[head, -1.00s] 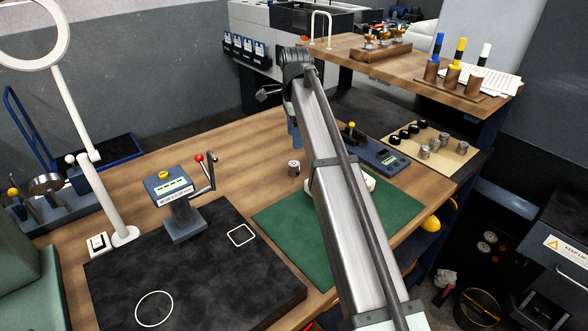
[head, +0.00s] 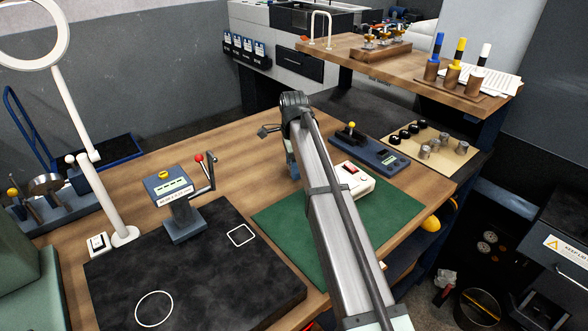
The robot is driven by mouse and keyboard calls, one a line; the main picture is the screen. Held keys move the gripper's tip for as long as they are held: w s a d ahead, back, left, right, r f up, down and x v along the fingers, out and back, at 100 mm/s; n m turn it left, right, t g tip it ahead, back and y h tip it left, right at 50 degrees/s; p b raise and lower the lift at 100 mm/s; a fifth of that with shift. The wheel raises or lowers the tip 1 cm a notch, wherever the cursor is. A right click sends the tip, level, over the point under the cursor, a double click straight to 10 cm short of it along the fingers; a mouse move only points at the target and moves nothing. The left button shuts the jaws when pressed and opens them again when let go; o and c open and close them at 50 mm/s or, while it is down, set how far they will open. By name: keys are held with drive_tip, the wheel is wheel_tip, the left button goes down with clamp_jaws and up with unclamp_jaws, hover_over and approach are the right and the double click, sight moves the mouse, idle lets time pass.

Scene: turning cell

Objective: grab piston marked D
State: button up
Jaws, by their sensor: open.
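My gripper (head: 292,170) is low over the wooden bench, at the back edge of the green mat, and largely hidden behind my arm. It is open. The small metal piston that stood alone at this spot earlier is now hidden by the gripper; I cannot tell whether it is between the fingers or touching them. Several other metal pistons, one of them this front piston (head: 424,151), stand on a tan board (head: 445,162) at the right. No letter on any piston can be read, so I cannot tell which is marked D.
A white box with a red switch (head: 366,184) and a long blue-grey device with a yellow-topped knob (head: 372,154) stand right of my arm. A lever press (head: 182,206) stands left on a black mat (head: 200,277).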

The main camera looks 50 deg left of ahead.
drive_tip(key=shift+f, duration=0.2)
drive_tip(key=c, duration=1.2)
